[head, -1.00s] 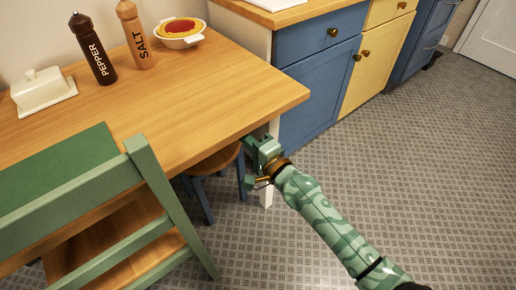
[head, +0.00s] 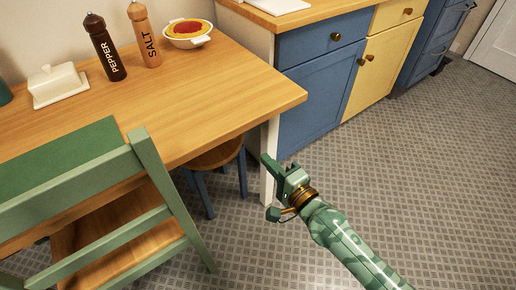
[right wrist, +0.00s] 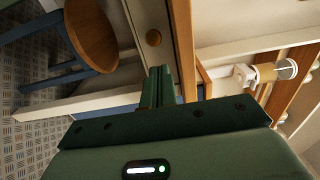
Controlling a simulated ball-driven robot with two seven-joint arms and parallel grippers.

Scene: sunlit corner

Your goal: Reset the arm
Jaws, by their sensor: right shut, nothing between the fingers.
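My left gripper is in neither view.
The wooden table (head: 200,115) holds a butter dish (head: 58,86), a pepper mill (head: 105,48), a salt mill (head: 145,36) and a bowl (head: 187,33). A green chair (head: 80,186), a stool (head: 216,157) and blue cabinets (head: 318,100) stand nearby. Floor at right is clear.

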